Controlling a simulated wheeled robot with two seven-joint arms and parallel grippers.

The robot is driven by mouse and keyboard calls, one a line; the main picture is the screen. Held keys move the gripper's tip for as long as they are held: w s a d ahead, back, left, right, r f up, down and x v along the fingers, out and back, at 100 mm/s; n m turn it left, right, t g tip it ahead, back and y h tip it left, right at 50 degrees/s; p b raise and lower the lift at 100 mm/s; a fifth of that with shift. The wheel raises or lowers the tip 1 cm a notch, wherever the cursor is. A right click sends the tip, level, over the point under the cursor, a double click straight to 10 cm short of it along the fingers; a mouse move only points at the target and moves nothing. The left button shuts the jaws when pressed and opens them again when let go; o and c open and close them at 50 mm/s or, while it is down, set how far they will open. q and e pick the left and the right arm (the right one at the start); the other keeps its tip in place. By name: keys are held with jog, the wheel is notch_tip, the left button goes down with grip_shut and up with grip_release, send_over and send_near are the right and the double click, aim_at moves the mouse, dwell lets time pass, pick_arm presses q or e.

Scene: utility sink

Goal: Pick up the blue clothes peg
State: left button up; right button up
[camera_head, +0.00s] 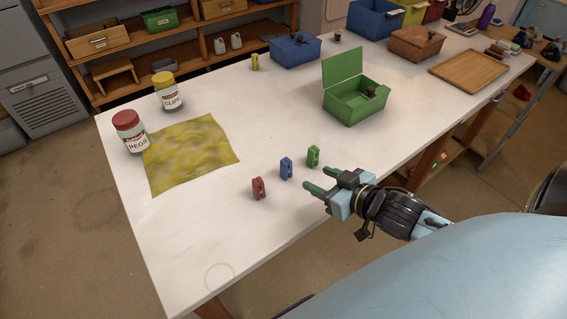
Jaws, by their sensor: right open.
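The blue clothes peg (286,168) stands on the white table between a red peg (259,188) on its left and a green peg (313,157) on its right. My right gripper (309,191) comes in from the right, with its greenish fingers pointing left. It is open and empty, a little nearer to me than the blue peg and apart from it. The green peg is close to the upper finger. My left gripper is not in view.
An open green box (355,107) stands behind the pegs. A yellow cloth (190,155) lies at left beside the PEGS jar (130,132) and the CLIPS jar (167,92). A closed blue box (295,50) and a wooden tray (468,71) are farther back. The front left table area is clear.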

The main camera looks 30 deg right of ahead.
send_near(289, 165)
jog(key=shift+x, duration=2.2)
jog(key=b+x, duration=0.1)
jog(key=x, duration=0.3)
jog(key=shift+w+r, duration=0.1)
jog(key=shift+w, duration=0.05)
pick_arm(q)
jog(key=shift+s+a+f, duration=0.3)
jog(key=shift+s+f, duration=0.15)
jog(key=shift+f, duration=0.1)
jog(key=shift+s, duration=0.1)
pick_arm(e)
jog(key=c, duration=1.1)
